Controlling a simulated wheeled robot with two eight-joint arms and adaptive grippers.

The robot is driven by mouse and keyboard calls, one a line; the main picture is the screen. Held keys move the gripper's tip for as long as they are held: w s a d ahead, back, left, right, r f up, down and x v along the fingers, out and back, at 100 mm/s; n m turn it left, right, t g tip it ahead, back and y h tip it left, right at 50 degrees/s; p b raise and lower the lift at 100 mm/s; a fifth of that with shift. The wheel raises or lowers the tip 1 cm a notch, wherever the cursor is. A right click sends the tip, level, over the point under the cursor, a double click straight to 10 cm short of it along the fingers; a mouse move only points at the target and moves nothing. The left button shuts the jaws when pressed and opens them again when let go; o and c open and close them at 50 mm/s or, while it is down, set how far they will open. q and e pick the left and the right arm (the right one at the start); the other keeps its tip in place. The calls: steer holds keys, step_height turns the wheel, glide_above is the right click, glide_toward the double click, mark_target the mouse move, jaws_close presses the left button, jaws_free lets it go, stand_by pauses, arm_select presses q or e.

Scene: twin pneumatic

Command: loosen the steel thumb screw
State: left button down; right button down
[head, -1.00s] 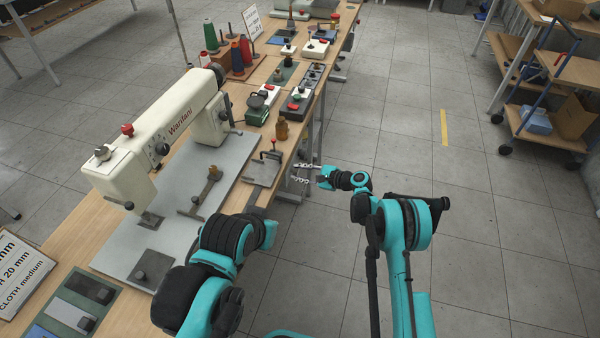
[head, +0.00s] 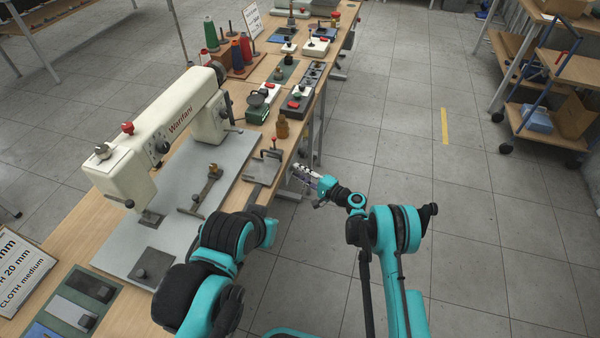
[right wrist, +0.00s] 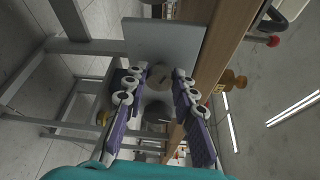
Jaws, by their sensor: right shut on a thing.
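The steel thumb screw (right wrist: 159,71) shows in the right wrist view as a round grey head in front of a flat grey plate (right wrist: 165,42). My right gripper (right wrist: 160,79) has its two fingers on either side of that head, shut on it. In the head view my right gripper (head: 303,174) is at the table's right edge, beside the grey sewing-machine end of the bench. There the screw itself is too small or hidden to make out.
A bench leg and frame (right wrist: 82,47) stand close to the right gripper.

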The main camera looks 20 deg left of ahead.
steer(key=shift+n, duration=0.4)
steer(key=c, duration=1.2)
jaws_free()
steer(key=v, duration=1.2)
steer(key=shift+f, duration=0.25)
